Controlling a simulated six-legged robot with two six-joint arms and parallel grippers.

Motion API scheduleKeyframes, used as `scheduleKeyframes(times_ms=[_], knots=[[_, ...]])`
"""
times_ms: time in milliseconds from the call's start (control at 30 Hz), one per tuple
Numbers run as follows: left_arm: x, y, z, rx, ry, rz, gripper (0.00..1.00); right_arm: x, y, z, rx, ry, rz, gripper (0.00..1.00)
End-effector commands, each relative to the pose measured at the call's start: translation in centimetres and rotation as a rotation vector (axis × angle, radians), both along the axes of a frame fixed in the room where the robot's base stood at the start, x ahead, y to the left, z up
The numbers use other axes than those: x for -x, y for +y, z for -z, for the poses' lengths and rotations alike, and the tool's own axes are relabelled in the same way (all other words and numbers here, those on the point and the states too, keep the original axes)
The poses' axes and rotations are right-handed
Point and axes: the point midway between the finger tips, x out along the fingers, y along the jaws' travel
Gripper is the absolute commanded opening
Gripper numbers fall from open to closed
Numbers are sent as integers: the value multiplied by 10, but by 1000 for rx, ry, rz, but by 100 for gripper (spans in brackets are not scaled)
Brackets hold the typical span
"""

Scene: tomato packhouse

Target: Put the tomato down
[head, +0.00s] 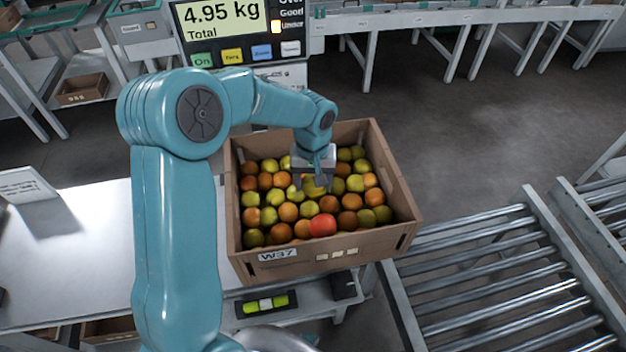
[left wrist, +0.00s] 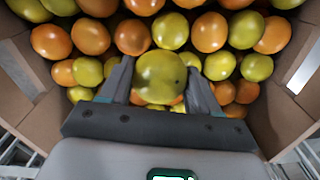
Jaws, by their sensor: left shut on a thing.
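A cardboard crate (head: 300,266) labelled W37 is full of green, yellow, orange and red tomatoes. My left gripper (head: 312,184) reaches down into the middle of the crate. In the left wrist view, my left gripper (left wrist: 160,85) is shut on a green tomato (left wrist: 160,72), with one finger on each side of it. Other tomatoes lie around and below the held one; I cannot tell whether it touches them. The crate's side walls also show in the left wrist view (left wrist: 38,120). My right gripper is not in view.
A scale display (head: 235,28) reading 4.95 kg stands behind the crate. A roller conveyor (head: 490,270) lies to the right. A white table (head: 75,255) with free room is at the left. A red tomato (head: 323,225) lies near the crate's front wall.

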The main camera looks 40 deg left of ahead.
Motion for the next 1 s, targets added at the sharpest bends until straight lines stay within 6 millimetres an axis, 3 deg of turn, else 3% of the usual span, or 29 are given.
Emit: scheduleKeyframes(times_ms=[300,333,400,733,833,1000], knots=[[0,0,7,0,0,0,42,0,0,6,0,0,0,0],[0,0,7,0,0,0,68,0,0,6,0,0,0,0],[0,0,7,0,0,0,87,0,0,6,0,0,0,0],[0,0,3,0,0,0,87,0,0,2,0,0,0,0],[0,0,-11,0,0,0,87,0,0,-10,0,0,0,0],[-1,0,-46,-1,-7,0,87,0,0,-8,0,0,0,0]])
